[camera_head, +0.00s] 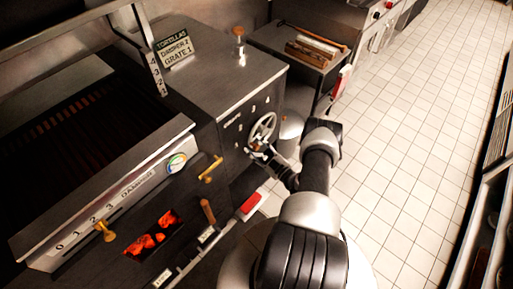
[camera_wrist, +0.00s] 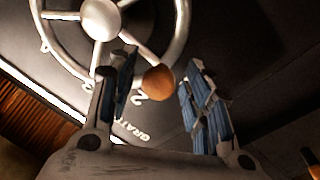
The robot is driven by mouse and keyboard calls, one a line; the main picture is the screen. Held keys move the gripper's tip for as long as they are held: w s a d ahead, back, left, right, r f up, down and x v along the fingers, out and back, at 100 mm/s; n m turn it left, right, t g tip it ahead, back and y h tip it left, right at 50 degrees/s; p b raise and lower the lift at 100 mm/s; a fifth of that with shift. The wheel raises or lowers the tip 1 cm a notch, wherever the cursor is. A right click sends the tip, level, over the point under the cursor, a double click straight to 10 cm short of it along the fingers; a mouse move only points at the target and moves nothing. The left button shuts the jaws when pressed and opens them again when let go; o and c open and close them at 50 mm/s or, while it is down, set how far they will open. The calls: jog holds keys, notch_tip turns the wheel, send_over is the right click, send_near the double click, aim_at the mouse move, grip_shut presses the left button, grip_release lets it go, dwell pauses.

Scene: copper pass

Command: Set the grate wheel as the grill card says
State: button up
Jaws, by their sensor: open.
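The grill card (camera_head: 175,48) stands on the cabinet top and seems to read "TORTILLAS, DAMPER 2, GRATE 1". The grate wheel (camera_head: 272,119), a spoked metal handwheel, is on the dark cabinet front with marks around it. In the wrist view the wheel (camera_wrist: 181,38) fills the top, with its round wooden knob (camera_wrist: 159,82) on the rim side towards me. The knob appears close to a "2" mark and the "GRATE" lettering. My gripper (camera_head: 259,148) is at the wheel's lower edge. Its open jaws (camera_wrist: 158,80) stand either side of the knob, apparently not clamping it.
The grill (camera_head: 70,120) is at left, with a brass damper lever (camera_head: 105,232) on a numbered scale and a round gauge (camera_head: 176,163). Glowing coals (camera_head: 150,240) show below. A brass handle (camera_head: 211,170) juts out near the wheel. The tiled floor (camera_head: 420,150) at right is clear.

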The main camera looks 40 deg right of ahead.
jog(key=shift+s, duration=0.1)
jog(key=s+f, duration=0.1)
jog(key=s, duration=1)
jog(key=shift+s, duration=0.4)
jog(key=shift+s+a, duration=0.1)
